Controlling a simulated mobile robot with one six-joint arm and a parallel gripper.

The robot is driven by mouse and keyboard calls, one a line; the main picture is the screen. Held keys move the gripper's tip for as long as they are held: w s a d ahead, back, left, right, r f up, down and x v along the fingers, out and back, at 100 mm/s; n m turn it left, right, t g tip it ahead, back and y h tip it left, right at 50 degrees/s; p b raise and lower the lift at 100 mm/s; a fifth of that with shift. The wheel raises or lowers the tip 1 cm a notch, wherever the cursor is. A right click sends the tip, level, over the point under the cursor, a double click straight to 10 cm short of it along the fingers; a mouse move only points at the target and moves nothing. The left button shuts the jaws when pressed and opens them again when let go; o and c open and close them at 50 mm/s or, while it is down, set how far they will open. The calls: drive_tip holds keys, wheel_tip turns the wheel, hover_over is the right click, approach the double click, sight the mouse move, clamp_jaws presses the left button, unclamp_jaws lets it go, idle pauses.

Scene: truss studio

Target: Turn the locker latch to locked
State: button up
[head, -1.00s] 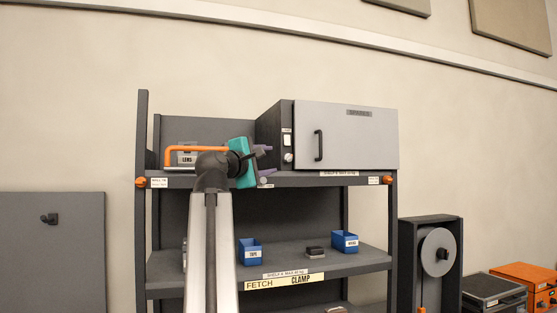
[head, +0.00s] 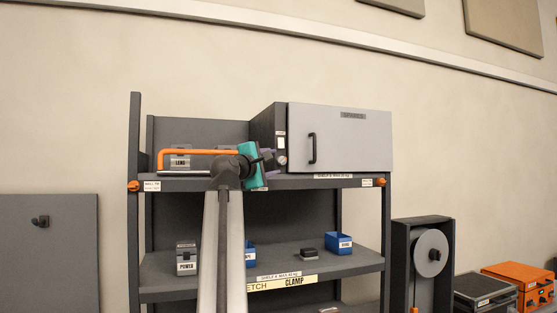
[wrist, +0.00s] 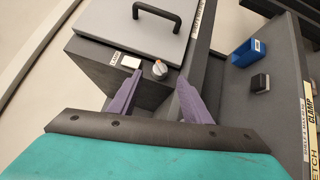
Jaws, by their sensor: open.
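In the wrist view the knob (wrist: 159,69) is pale with an orange mark. My gripper (wrist: 160,84) has two purple fingers spread apart, with the knob between and just beyond their tips. No contact with the knob shows. In the head view my gripper (head: 270,162) is left of the knob, its fingers partly hidden.
Blue bins (head: 339,243), a black block (head: 308,253) and a POWER box (head: 186,258) stand on the shelf below.

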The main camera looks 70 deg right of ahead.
sight(282, 160)
drive_tip(key=shift+s+d+r+p, duration=0.1)
drive_tip(key=shift+d+p, duration=0.15)
drive_tip(key=shift+d, duration=0.75)
drive_tip(key=shift+s+d+r+p, duration=0.1)
drive_tip(key=shift+s+d+p, duration=0.1)
drive_tip(key=shift+d, duration=0.85)
drive_tip(key=shift+s+d+r+p, duration=0.1)
drive_tip(key=shift+d+p, duration=0.15)
drive_tip(key=shift+d, duration=0.75)
drive_tip(key=shift+w, duration=0.1)
drive_tip(key=c, duration=1)
drive_tip(key=shift+r+m+y+p, duration=0.45)
drive_tip(key=shift+m+y+p, duration=0.25)
drive_tip(key=shift+p, duration=0.25)
drive_tip(key=shift+c, duration=0.2)
drive_tip(key=shift+m+y+p, duration=0.4)
drive_tip(key=shift+m+y, duration=0.1)
drive_tip(key=shift+f+m+t+y, duration=0.1)
drive_tip(key=shift+m+t+y, duration=0.2)
drive_tip(key=shift+y, duration=0.1)
